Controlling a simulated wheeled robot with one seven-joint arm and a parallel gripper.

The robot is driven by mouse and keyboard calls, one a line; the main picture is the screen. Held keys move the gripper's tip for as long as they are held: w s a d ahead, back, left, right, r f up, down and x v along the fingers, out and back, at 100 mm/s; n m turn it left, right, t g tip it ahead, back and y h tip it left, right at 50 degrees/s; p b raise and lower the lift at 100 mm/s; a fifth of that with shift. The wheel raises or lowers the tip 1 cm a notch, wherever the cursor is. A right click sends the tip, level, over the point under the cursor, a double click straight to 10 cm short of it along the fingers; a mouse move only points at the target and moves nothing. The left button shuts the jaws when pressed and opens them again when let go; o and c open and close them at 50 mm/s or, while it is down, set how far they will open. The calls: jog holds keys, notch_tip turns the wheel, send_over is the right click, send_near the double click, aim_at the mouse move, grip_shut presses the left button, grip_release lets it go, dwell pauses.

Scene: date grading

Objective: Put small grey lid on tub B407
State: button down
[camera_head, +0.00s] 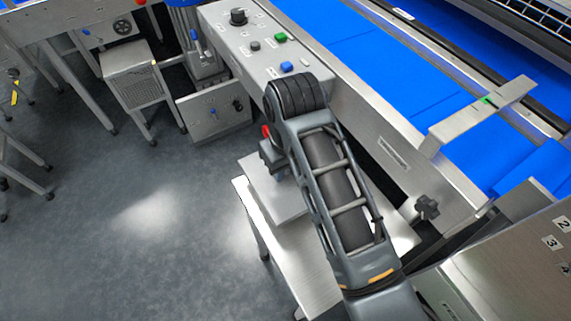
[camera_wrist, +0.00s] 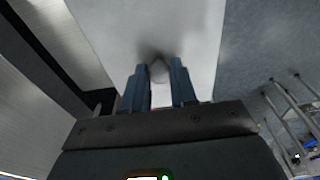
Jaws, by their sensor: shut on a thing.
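My gripper (camera_wrist: 160,75) is shut on a small pale grey piece (camera_wrist: 160,71) that shows between its two blue-grey fingers in the wrist view. Little of this piece shows, and I cannot tell for certain that it is the small grey lid. The gripper is over a pale flat surface in that view. In the head view my gripper (camera_head: 271,156) is partly behind my own arm, beside a square metal plate (camera_head: 268,196), and its grip is hidden there. I can make out no tub labelled B407 in either view.
The square plate is at a metal bench (camera_head: 315,284) beside the blue conveyor (camera_head: 400,78). A control panel (camera_head: 262,48) with buttons stands behind. A metal bracket (camera_head: 480,115) spans the belt edge, and a dark knob (camera_head: 427,207) sticks out at right.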

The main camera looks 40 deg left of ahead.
jog(key=shift+f, duration=0.4)
dwell(0.3)
jog(key=shift+c, duration=2.1)
grip_release()
jog(key=shift+r, duration=0.1)
notch_tip(320, 180, up, 5)
jog(key=p, duration=0.5)
jog(key=shift+r, duration=0.95)
jog(key=shift+s+f, duration=0.1)
